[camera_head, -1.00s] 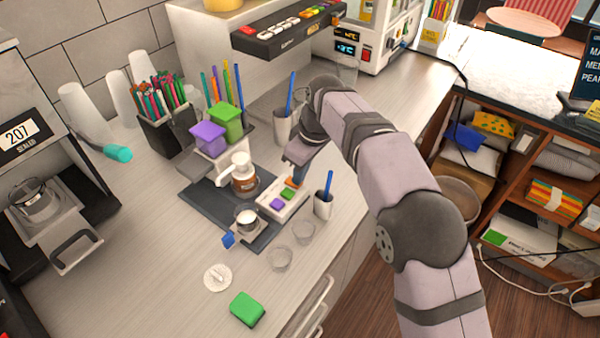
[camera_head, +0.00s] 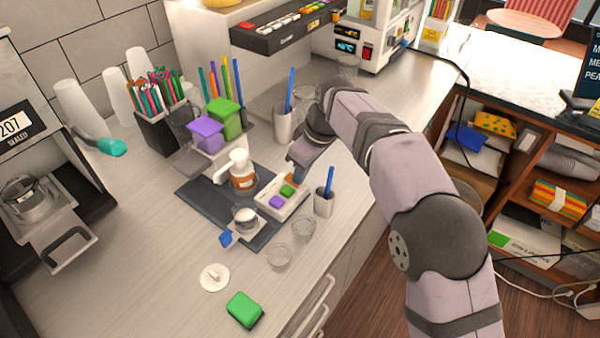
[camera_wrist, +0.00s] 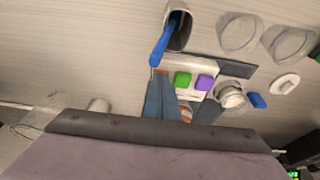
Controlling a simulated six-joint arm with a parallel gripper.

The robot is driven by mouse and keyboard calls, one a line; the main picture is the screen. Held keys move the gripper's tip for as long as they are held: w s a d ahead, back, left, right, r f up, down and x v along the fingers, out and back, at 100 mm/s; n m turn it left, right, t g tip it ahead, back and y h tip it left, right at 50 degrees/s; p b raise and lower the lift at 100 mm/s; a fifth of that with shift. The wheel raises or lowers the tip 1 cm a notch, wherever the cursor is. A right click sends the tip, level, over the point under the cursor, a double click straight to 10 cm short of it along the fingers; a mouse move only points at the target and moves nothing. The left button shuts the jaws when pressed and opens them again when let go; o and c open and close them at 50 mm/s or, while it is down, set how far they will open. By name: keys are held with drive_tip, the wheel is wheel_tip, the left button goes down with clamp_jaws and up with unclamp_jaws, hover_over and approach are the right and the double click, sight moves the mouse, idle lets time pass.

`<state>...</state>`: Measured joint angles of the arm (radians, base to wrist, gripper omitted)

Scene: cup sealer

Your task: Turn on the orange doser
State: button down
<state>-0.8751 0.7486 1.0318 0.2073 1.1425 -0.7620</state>
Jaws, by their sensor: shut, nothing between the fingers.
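My gripper (camera_head: 297,176) is shut and empty, pointing down at the orange button. In the wrist view, my fingertips (camera_wrist: 160,77) overlap a sliver of the orange button (camera_wrist: 159,71), left of the green button (camera_wrist: 182,79). I cannot tell whether they touch it. Purple (camera_head: 206,135) and green (camera_head: 223,119) containers stand behind; no orange container is clearly visible.
A white holder with a blue stick (camera_head: 323,203) stands close right of the panel. An amber jar with a white pump (camera_head: 242,178) and a small metal cup (camera_head: 245,220) are left of it. Clear cups (camera_head: 279,257) and a green block (camera_head: 244,309) lie nearer.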

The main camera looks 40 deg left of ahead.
drive_tip(key=shift+a+r+p, duration=0.15)
drive_tip(key=shift+r+p, duration=0.05)
drive_tip(key=shift+p, duration=0.2)
drive_tip(key=shift+a, duration=0.1)
drive_tip(key=shift+a+r+p, duration=0.1)
drive_tip(key=shift+a+p, duration=0.1)
drive_tip(key=shift+p, duration=0.35)
drive_tip(key=shift+a+p, duration=0.3)
drive_tip(key=shift+p, duration=0.15)
drive_tip(key=shift+r, duration=0.15)
drive_tip(key=shift+d+r+p, duration=0.1)
drive_tip(key=shift+r+p, duration=0.45)
drive_tip(key=shift+r, duration=0.05)
drive_tip(key=p+v, duration=0.3)
drive_tip(key=shift+a+r, duration=0.2)
drive_tip(key=shift+a, duration=0.05)
drive_tip(key=d+r+b, duration=0.3)
drive_tip(key=d+r, duration=0.2)
drive_tip(key=r, duration=0.3)
drive_tip(key=shift+b, duration=0.3)
